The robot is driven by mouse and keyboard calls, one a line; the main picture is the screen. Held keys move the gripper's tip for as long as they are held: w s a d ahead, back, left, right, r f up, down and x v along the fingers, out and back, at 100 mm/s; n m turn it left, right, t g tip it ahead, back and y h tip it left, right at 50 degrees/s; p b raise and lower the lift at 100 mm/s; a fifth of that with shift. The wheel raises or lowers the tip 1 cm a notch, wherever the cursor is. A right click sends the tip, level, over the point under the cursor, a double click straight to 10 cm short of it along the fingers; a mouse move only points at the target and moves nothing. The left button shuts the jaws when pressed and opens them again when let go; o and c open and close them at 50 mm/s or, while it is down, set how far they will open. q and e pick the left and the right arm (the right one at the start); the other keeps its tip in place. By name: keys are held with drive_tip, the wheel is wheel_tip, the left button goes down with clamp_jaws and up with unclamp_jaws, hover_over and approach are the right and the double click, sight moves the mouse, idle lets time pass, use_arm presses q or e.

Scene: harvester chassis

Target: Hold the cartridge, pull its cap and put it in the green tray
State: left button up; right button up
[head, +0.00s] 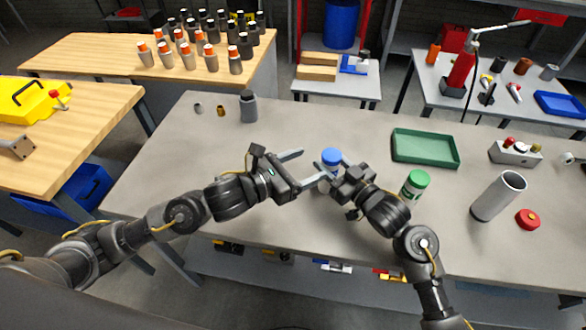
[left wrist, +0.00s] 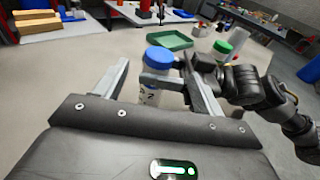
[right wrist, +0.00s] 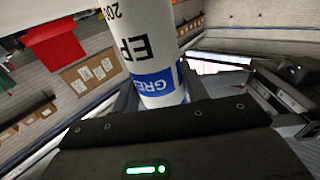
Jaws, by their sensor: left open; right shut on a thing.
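The cartridge is a white cylinder with dark print and a blue label, close up in the right wrist view (right wrist: 147,45). Its blue cap (head: 331,156) is on top, also seen in the left wrist view (left wrist: 159,57). My right gripper (head: 334,173) is shut on the cartridge body, which stands upright. My left gripper (head: 312,165) is open, its fingers pointing at the cartridge from the left; in its wrist view the cartridge shows between the fingers, but I cannot tell how far in. The green tray (head: 425,149) is empty, right of and behind the cartridge.
A green-capped container (head: 416,183) stands right of my right gripper. Farther right are a grey tube (head: 498,196), a red cap-like part (head: 528,219) and a small fixture (head: 515,153). A dark grey bottle (head: 248,107) stands at the back left. The table's left half is mostly clear.

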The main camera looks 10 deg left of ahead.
sight(332, 154)
use_arm(q)
drive_tip(key=x, duration=0.8)
drive_tip(key=shift+w+d, duration=0.2)
drive_tip(key=c, duration=1.2)
drive_tip(key=shift+r, duration=0.3)
drive_tip(key=shift+r, duration=0.85)
